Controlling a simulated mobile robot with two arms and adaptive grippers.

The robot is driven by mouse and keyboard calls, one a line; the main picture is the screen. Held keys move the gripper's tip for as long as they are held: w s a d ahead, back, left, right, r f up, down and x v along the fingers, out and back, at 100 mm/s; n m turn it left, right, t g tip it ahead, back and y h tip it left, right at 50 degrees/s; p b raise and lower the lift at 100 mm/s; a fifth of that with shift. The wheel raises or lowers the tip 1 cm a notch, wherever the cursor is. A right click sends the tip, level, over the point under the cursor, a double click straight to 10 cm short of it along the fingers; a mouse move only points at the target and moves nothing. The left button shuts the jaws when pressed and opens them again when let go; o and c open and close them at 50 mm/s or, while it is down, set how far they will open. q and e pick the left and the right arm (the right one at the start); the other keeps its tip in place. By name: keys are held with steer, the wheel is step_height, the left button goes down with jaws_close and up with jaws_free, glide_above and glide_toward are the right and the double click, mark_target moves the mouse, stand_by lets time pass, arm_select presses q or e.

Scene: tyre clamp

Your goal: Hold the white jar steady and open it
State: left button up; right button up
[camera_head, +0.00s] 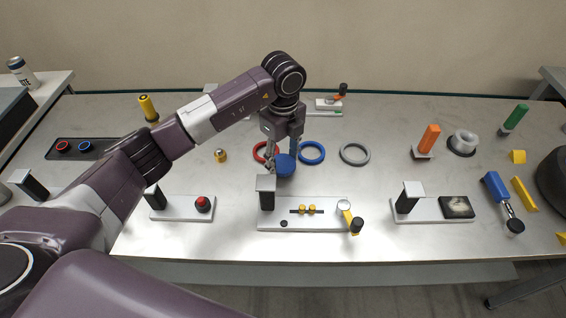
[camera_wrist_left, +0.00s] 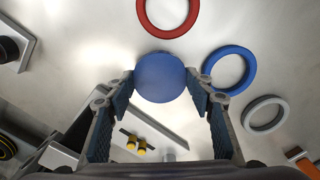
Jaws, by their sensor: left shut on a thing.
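My left gripper (camera_head: 282,155) points down over the middle of the table and is shut on a blue round piece (camera_head: 286,168). In the left wrist view the round blue face (camera_wrist_left: 160,77) sits between the two fingertips. I cannot tell whether it is a lid or what is under it. No jar body shows below it. A white, round, hollow thing (camera_head: 463,139) stands on a dark base at the right, well away from the gripper. I cannot tell whether it is the white jar. My right gripper is not in view.
Red (camera_wrist_left: 167,14), blue (camera_head: 311,152) and grey (camera_head: 355,154) rings lie near the gripper. A white board with a black post (camera_head: 267,195) and yellow pieces is just in front. More boards stand left and right. Some tabletop between them is bare.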

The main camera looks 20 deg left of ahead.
arm_select(q)
step_height(320, 180, down, 2)
steer(key=shift+f, duration=0.15)
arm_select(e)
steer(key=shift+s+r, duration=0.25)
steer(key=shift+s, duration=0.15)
arm_select(q)
steer(key=shift+f, duration=0.1)
steer(key=shift+f, duration=0.15)
steer(key=o, duration=1.3)
steer(key=shift+c, duration=0.2)
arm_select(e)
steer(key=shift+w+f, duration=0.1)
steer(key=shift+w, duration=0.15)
